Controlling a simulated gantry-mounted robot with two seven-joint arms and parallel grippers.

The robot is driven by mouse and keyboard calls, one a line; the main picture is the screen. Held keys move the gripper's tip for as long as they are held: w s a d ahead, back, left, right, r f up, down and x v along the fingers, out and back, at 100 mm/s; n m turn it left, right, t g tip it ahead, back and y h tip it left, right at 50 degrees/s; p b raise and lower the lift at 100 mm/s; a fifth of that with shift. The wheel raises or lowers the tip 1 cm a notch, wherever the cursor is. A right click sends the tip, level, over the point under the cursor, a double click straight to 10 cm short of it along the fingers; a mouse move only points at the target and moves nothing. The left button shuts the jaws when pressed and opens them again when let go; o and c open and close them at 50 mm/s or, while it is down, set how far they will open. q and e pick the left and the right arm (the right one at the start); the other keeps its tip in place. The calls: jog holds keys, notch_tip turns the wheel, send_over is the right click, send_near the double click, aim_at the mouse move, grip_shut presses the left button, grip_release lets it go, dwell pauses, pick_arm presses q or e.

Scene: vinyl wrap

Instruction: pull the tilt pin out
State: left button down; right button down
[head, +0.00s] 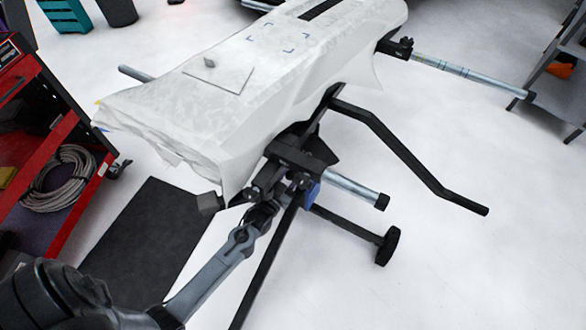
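A stand with dark brackets and metal tubes holds a long white wrapped panel (165,105). My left gripper (298,184) is at the near bracket (300,152), just below the panel's near edge. A small blue part (311,194) shows right beside the gripper. A grey block-like knob (208,203) sticks out to the left of the bracket. I cannot single out the tilt pin; it may be hidden among the dark parts at the gripper. The fingers are too small and dark to tell whether they are open or shut. My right gripper is out of view.
A red cart (70,135) with a coiled hose (62,180) stands at the left. A dark mat (155,235) lies on the white floor. A bent black bar (405,155) and a metal tube (350,188) stick out to the right. The floor at lower right is clear.

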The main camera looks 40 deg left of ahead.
pick_arm(q)
jog(key=shift+s+d+r+p, duration=0.15)
jog(key=shift+s+p, duration=0.15)
jog(key=shift+s, duration=0.4)
jog(key=shift+w, duration=0.15)
jog(key=c, duration=1.1)
grip_release()
jog(key=o, duration=0.4)
jog(key=shift+s, duration=0.25)
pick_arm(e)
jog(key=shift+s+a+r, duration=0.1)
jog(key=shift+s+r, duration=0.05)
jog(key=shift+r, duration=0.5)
pick_arm(q)
jog(key=shift+o, duration=0.2)
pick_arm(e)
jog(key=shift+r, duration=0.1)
pick_arm(q)
jog(key=shift+s, duration=0.3)
jog(key=s+d+p, duration=0.2)
jog(key=s+p, duration=0.2)
jog(key=s, duration=0.6)
jog(key=shift+p, duration=0.4)
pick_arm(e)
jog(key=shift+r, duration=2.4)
